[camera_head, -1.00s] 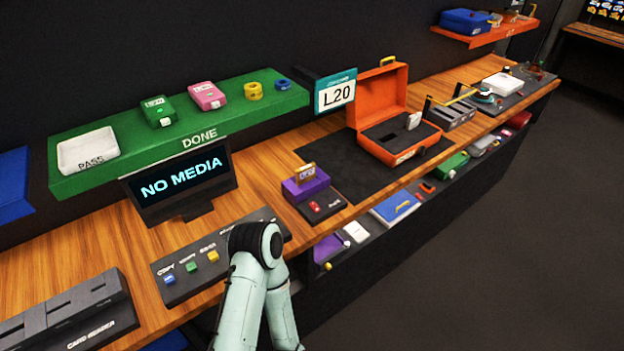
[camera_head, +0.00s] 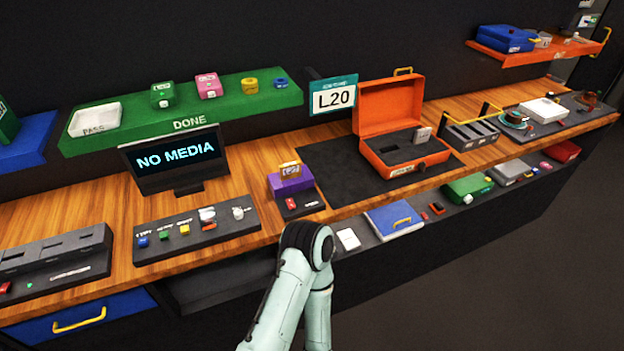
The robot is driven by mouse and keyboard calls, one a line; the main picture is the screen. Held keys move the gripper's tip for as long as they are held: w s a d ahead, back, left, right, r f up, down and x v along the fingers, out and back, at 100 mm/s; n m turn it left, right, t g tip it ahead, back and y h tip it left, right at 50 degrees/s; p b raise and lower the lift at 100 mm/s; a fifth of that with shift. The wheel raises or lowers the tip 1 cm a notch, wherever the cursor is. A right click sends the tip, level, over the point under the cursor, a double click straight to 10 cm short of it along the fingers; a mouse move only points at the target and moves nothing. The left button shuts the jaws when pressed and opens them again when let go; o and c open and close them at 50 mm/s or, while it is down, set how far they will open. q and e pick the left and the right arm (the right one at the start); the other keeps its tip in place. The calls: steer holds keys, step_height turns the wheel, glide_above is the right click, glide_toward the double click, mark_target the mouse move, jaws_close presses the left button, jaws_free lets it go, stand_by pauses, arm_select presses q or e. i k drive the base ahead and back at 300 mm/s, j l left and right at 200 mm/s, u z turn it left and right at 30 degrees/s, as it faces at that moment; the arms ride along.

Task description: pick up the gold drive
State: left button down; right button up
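A small gold drive (camera_head: 291,171) with a label stands upright in the top of a purple dock (camera_head: 290,187) on the wooden counter. The dock has a dark base with a red button at its front. A pale arm link of mine with a black joint rises from the bottom middle, in front of the counter and below the dock. Neither gripper shows, so I cannot see whether either is open or shut.
An open orange case (camera_head: 391,108) stands on a dark mat (camera_head: 335,172) right of the dock. A button panel (camera_head: 186,243) and a "NO MEDIA" screen (camera_head: 176,163) are to the left. A green DONE shelf (camera_head: 225,113) hangs behind. A lower shelf holds a blue folder (camera_head: 393,220).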

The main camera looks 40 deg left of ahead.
mark_target(290, 170)
steer(key=l+u, duration=0.2)
steer(key=u, duration=0.15)
steer(key=i+l+u, duration=0.1)
steer(key=u, duration=0.2)
steer(key=l+u, duration=0.35)
